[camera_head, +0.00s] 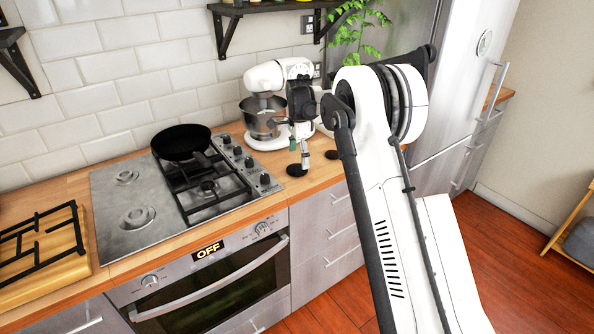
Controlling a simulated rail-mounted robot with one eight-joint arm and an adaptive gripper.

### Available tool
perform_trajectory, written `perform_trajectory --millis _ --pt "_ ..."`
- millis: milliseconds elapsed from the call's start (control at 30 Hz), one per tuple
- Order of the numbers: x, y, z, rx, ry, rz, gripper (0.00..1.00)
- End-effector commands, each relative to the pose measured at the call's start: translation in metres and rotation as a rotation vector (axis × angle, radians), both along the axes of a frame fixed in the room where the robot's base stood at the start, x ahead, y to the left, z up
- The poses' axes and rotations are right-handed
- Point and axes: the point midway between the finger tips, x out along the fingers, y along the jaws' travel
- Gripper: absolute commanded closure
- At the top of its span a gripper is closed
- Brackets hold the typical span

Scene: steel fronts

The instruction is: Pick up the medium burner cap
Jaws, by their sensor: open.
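Two dark round burner caps lie on the wooden counter right of the stove. One burner cap (296,171) is near the counter's front, and a smaller-looking burner cap (331,154) lies to its right and farther back. I cannot tell for sure which is the medium one. My gripper (305,167) points down at the right edge of the nearer cap and is open. Its fingertips are small here, and I cannot tell whether they touch that cap. Nothing shows held between them.
A white stand mixer (270,80) with a steel bowl stands close behind my gripper. The steel cooktop (110,205) carries a black pan (181,142) and a grate, with bare burners at left. Another grate lies on a wooden board (75,267). A fridge (465,70) stands at right.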

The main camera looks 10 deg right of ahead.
Motion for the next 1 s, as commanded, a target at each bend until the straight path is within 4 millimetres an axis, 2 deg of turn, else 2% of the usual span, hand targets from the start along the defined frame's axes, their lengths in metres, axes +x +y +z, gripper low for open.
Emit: perform_trajectory --millis 167,400,667,767,1000 --pt "0.003 0.002 -0.014 0.0 0.0 0.0 0.16" --pt "0.005 0.004 -0.046 0.0 0.0 0.0 0.16" --pt "0.005 0.004 -0.051 0.0 0.0 0.0 0.16" --pt "0.005 0.004 -0.051 0.0 0.0 0.0 0.26" --pt "0.005 0.004 -0.051 0.0 0.0 0.0 0.58"
